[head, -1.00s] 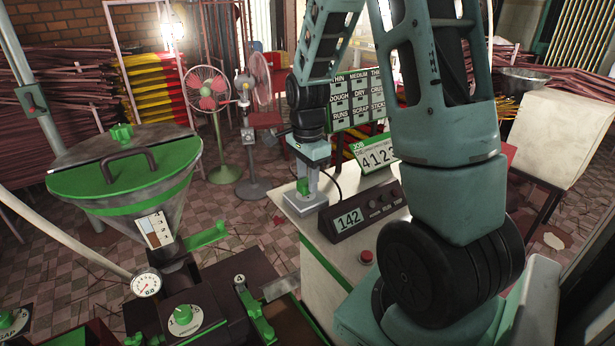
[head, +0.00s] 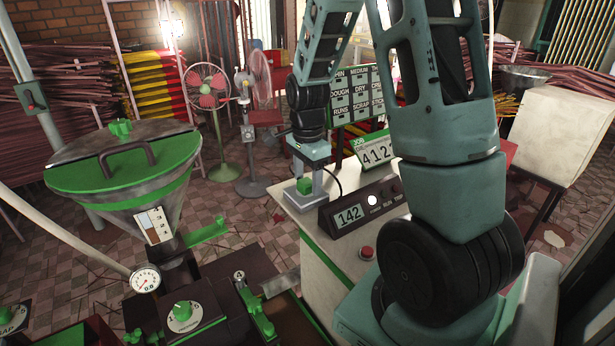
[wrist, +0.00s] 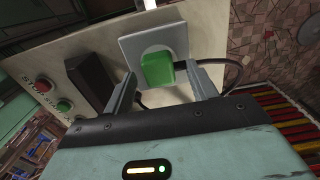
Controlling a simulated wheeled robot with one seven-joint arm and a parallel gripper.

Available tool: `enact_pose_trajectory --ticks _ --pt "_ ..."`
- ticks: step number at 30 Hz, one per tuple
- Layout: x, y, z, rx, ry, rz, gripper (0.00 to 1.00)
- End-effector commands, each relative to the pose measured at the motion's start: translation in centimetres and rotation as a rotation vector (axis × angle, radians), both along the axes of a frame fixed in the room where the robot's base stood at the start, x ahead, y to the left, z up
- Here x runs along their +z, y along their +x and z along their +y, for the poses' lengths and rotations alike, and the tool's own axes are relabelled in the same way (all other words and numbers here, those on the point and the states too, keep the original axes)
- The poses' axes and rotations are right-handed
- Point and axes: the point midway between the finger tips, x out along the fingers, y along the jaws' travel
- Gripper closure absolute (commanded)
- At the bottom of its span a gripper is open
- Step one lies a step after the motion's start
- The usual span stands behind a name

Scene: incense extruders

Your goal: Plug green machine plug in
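The green plug (head: 304,187) sits on the pale grey square socket plate (head: 297,200) on top of the white cabinet. In the wrist view the plug (wrist: 157,69) appears seated in the socket plate (wrist: 133,42); its pins are hidden. My gripper (head: 307,178) is above it, pointing down. In the wrist view its fingers (wrist: 160,76) stand apart on either side of the plug, with visible gaps, so it is open. A dark cable (wrist: 232,80) curves behind the right finger.
A dark box reading 142 (head: 349,216) with a lit white lamp (head: 372,200) stands close to the right of the socket. A number sign (head: 378,150) stands behind it. A red button (head: 367,252) is nearer. A green-lidded hopper (head: 125,165) is at left.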

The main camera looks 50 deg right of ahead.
Motion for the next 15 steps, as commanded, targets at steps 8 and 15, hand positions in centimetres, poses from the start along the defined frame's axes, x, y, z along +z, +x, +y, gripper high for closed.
enact_pose_trajectory --ticks 8,15 --pt "0.9 0.1 0.0 0.000 -0.002 -0.003 0.43" --pt "5.5 0.2 0.0 0.001 -0.003 -0.007 0.43"
